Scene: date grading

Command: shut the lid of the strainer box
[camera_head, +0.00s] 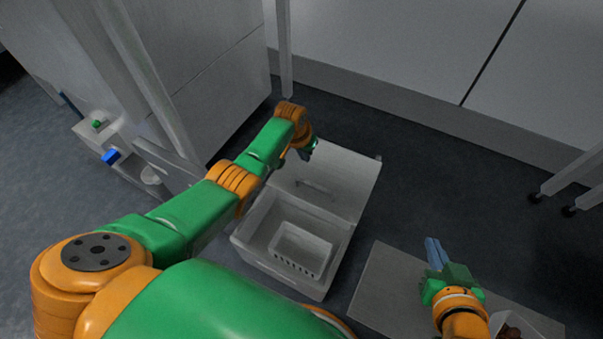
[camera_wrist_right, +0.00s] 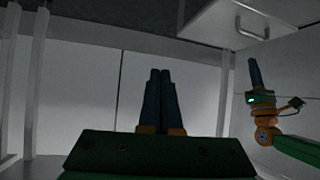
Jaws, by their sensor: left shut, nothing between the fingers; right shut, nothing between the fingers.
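The strainer box (camera_head: 252,254) is a pale open-topped box in the middle of the head view, with a slotted white strainer basket (camera_head: 304,247) inside. Its lid (camera_head: 345,178) stands open along the far side, its handle (camera_head: 315,189) facing the box; the lid also shows at the top of the right wrist view (camera_wrist_right: 225,24). My left gripper (camera_head: 309,148) is shut and empty at the lid's far left corner, partly hidden by its wrist; it also shows below the lid in the wrist view (camera_wrist_right: 254,72). My right gripper (camera_head: 434,249) is shut and empty, right of the box.
A pale board (camera_head: 385,285) lies below my right gripper, with a container of brown pieces (camera_head: 513,324) at its right. A pale unit with a blue block (camera_head: 110,157) and a green piece (camera_head: 97,124) stands at left. Grey cabinets line the back; dark floor right of the lid is clear.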

